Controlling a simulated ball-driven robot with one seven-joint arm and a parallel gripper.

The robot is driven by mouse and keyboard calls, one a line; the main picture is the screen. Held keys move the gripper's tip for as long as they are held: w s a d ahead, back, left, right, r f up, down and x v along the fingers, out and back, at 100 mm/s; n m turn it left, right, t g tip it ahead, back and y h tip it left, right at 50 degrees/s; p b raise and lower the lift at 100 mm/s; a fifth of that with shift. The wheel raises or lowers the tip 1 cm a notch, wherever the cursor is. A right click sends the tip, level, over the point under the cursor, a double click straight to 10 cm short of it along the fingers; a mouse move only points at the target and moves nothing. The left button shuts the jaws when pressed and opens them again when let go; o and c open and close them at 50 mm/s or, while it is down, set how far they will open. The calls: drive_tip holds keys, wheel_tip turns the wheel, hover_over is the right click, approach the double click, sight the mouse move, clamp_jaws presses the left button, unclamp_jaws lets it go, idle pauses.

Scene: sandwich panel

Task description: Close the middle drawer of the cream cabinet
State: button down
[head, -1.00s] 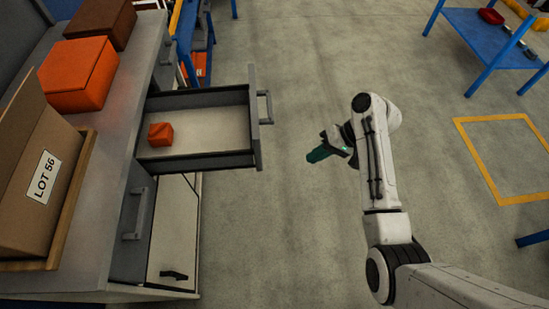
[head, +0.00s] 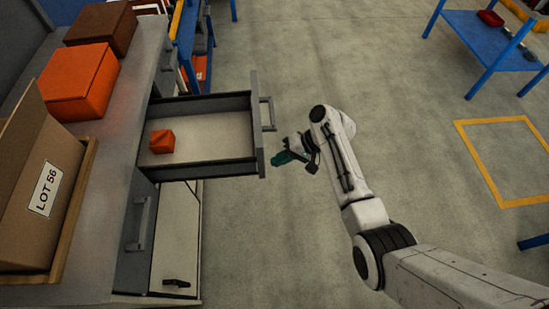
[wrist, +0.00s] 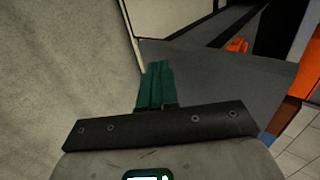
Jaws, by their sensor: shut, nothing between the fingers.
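An open drawer (head: 215,135) with dark grey sides and a pale floor sticks out to the right from the cabinet (head: 135,170) in the head view. Its grey front carries a bar handle (head: 268,113). A small orange-red block (head: 162,141) lies inside; it also shows in the wrist view (wrist: 237,45). My gripper (head: 282,158), with green fingers, is just right of the drawer front, below the handle in the picture, apparently apart from it. In the wrist view the shut, empty fingers (wrist: 156,85) point at a grey panel (wrist: 215,75), probably the drawer front.
A cardboard box marked LOT 56 (head: 45,180), an orange box (head: 80,80) and a brown box (head: 100,28) stand on the cabinet top. Another vertical handle (head: 138,222) is below the drawer. Floor (head: 330,60) right of the drawer is clear. A blue table (head: 490,45) stands far right.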

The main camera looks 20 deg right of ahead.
sight(155, 170)
drive_tip(key=shift+w+a, duration=0.25)
drive_tip(key=shift+a, duration=0.55)
drive_tip(key=w+a+b, duration=0.3)
drive_tip(key=a+b, duration=0.1)
drive_tip(key=a, duration=0.7)
drive_tip(key=w+a+b, duration=0.4)
drive_tip(key=a, duration=0.7)
drive_tip(key=w+a+b, duration=0.3)
drive_tip(key=a+b, duration=0.2)
drive_tip(key=a, duration=0.6)
drive_tip(key=shift+w+f, duration=0.2)
drive_tip(key=shift+w, duration=0.2)
drive_tip(key=shift+a, duration=0.3)
drive_tip(key=shift+w+a+r+b, duration=0.15)
drive_tip(key=shift+a+r+b, duration=0.05)
drive_tip(key=shift+r+b, duration=0.1)
drive_tip(key=shift+a+r, duration=0.1)
drive_tip(key=shift+a, duration=0.05)
